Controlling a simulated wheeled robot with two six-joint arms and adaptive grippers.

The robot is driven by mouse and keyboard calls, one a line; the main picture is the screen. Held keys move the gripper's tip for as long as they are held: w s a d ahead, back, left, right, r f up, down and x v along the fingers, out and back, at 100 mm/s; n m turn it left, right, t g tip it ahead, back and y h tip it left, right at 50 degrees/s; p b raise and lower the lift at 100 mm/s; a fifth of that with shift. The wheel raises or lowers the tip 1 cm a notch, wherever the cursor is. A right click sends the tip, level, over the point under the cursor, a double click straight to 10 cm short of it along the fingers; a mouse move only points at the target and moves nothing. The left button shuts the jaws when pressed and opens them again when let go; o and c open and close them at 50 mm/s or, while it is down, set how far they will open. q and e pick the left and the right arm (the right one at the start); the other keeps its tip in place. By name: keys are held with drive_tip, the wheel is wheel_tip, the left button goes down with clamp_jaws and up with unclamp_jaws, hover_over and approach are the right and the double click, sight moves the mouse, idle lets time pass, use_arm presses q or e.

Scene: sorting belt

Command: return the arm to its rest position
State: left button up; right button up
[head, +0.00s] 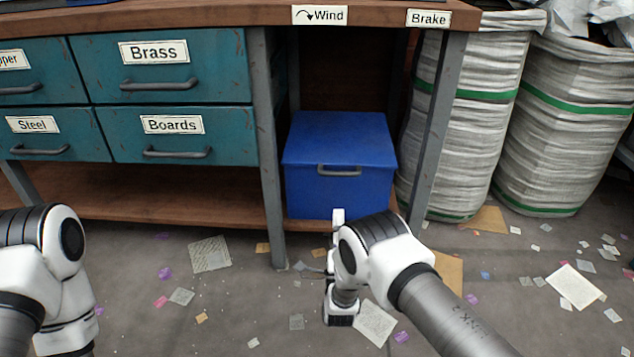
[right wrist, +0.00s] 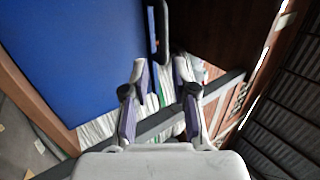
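My right arm (head: 385,255) reaches in from the lower right, its wrist in front of the blue box (head: 340,135) under the bench. My right gripper (right wrist: 162,70) shows in the right wrist view with its two fingers apart and nothing held between them. The blue box also fills the upper left of that view (right wrist: 75,60), with its dark handle (right wrist: 163,30) beyond the fingertips. In the head view the fingers are mostly hidden by the wrist. My left arm (head: 45,260) is at the lower left, and its gripper is out of view.
The wooden bench (head: 200,13) has teal drawers (head: 190,85) at left and a grey leg (head: 268,140) left of the box. White woven sacks (head: 468,110) stand at right. Paper scraps (head: 210,254) litter the open floor in front.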

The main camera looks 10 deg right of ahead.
drive_tip(key=d+r+n+g+p, duration=0.1)
drive_tip(key=d+r+p, duration=0.2)
drive_tip(key=r+p, duration=0.2)
drive_tip(key=d+r+g+p, duration=0.1)
drive_tip(key=d+r+p, duration=0.2)
drive_tip(key=r+p, duration=0.2)
drive_tip(key=s+d+f+n+g+y+p, duration=0.1)
drive_tip(key=s+f+n+g+p, duration=0.15)
drive_tip(key=s+f+g, duration=0.35)
drive_tip(key=s+f+n+g+y+p, duration=0.1)
drive_tip(key=s+n+g+y, duration=0.2)
drive_tip(key=s, duration=0.5)
drive_tip(key=s+d+f+n+g+p, duration=0.1)
drive_tip(key=s+f+n+g+p, duration=0.1)
drive_tip(key=s+f+n+g, duration=0.4)
drive_tip(key=s+a+n+g+y, duration=0.25)
drive_tip(key=s+n+g, duration=0.5)
drive_tip(key=s, duration=1.45)
wheel_tip(320, 180, up, 38)
drive_tip(key=p, duration=3.8)
drive_tip(key=shift+w+f+h, duration=0.2)
drive_tip(key=shift+h, duration=0.25)
